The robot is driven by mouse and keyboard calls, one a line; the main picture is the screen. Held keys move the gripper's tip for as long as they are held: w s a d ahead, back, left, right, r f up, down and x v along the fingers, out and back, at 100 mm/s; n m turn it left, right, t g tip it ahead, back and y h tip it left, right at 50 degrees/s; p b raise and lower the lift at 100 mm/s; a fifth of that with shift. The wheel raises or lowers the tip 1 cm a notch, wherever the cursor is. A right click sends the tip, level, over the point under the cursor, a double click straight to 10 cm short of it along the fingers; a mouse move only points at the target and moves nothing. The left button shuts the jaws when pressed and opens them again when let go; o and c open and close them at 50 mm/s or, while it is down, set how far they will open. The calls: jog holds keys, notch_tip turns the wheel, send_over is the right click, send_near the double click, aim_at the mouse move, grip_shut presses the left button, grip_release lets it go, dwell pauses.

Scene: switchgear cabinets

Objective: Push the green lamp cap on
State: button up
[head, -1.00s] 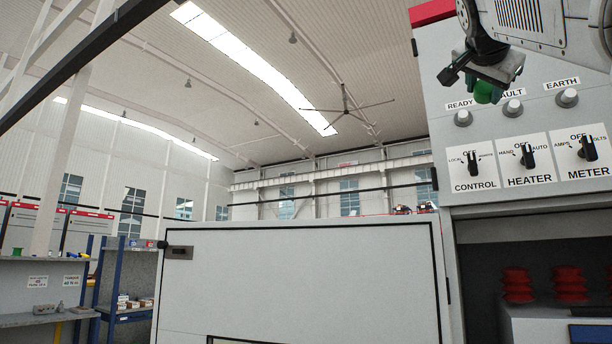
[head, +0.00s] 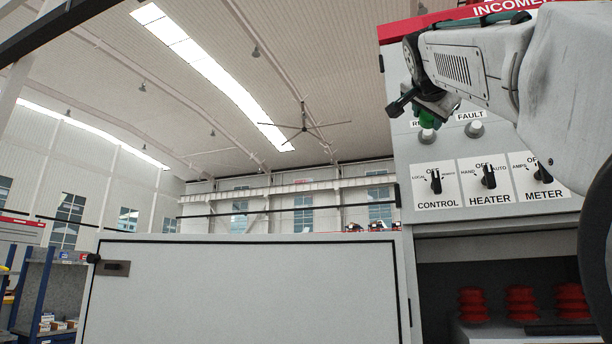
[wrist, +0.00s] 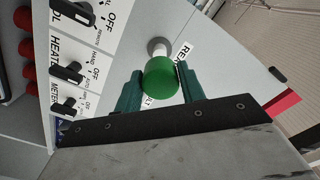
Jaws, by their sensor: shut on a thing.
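The green lamp cap (wrist: 161,78) is held between the two green fingers of my gripper (wrist: 159,72). In the head view the cap (head: 428,117) shows just above the READY lamp holder (head: 427,136) on the cabinet front, and the gripper (head: 431,108) covers part of it. In the wrist view the pale round READY lamp holder (wrist: 157,46) lies just beyond the cap, nearly in line with it. I cannot tell whether the cap touches it. The READY label (wrist: 183,56) is partly hidden by the cap and a finger.
The FAULT lamp holder (head: 474,129) is bare, to the right of READY. My arm hides the EARTH lamp. Below are the CONTROL (head: 436,181), HEATER (head: 488,176) and METER (head: 543,173) knobs. A large grey panel (head: 240,290) stands left of the cabinet.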

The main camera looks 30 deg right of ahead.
aim_at(427, 132)
jog(key=shift+x, duration=1.95)
jog(key=shift+x, duration=1.15)
jog(key=shift+w+d, duration=0.1)
jog(key=shift+d, duration=0.2)
jog(key=shift+w+d, duration=0.2)
jog(key=shift+w+d, duration=0.15)
jog(key=shift+d, duration=0.05)
jog(key=o, duration=0.8)
jog(key=shift+o, duration=1.2)
jog(key=shift+a, duration=0.1)
jog(key=v, duration=0.7)
jog(key=shift+s+a, duration=0.25)
